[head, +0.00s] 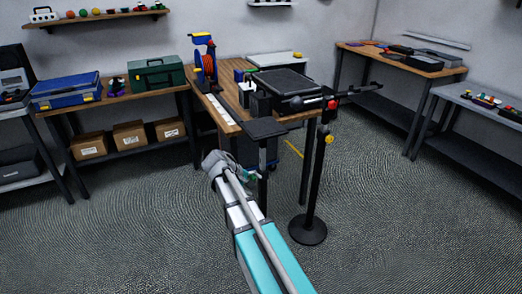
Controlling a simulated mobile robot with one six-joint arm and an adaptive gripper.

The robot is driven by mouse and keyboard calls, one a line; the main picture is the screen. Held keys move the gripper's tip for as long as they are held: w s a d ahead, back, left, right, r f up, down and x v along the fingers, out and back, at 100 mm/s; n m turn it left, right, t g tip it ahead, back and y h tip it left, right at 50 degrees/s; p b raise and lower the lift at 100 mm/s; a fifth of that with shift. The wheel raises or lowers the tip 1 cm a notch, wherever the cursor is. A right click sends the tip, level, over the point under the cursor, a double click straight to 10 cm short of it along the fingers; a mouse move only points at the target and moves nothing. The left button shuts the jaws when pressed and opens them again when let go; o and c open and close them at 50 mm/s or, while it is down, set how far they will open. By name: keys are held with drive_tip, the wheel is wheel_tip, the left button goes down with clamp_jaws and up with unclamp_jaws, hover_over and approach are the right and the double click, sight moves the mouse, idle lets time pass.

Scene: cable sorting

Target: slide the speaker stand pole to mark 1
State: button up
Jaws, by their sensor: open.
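A black stand with a flat square top plate (265,128) stands in front of the wooden bench, and its thin dark pole (262,180) runs down behind my arm. I take this to be the speaker stand; its foot is hidden by my arm. No numbered mark can be made out on the pole. My gripper (250,176) is small and partly hidden at the end of my arm, low and close to the pole on its left side. It appears open and empty. Whether it touches the pole cannot be told.
A second black stand with a round base (308,230), yellow and red knobs and a side boom stands just right. The wooden bench (222,78) behind holds a cable reel (206,65) and a black case (283,82). Floor at right and left is clear.

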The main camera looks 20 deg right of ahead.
drive_tip(key=w+d+f+m+h+b, duration=0.1)
drive_tip(key=w+f+m+h+b, duration=0.1)
drive_tip(key=w+m+h+b, duration=0.5)
drive_tip(key=w+d+f+m+h+b, duration=0.1)
drive_tip(key=w+m+h+b, duration=0.5)
drive_tip(key=w+m+b, duration=0.8)
drive_tip(key=w+b, duration=0.2)
drive_tip(key=w, duration=0.2)
drive_tip(key=shift+d+f+m+t+h, duration=0.2)
drive_tip(key=shift+f+m+t+h, duration=0.1)
drive_tip(key=shift+f+m+h, duration=0.1)
drive_tip(key=shift+w+d+r, duration=0.1)
drive_tip(key=shift+d, duration=0.1)
drive_tip(key=p+x, duration=0.5)
drive_tip(key=x, duration=0.8)
drive_tip(key=shift+d, duration=0.2)
clamp_jaws()
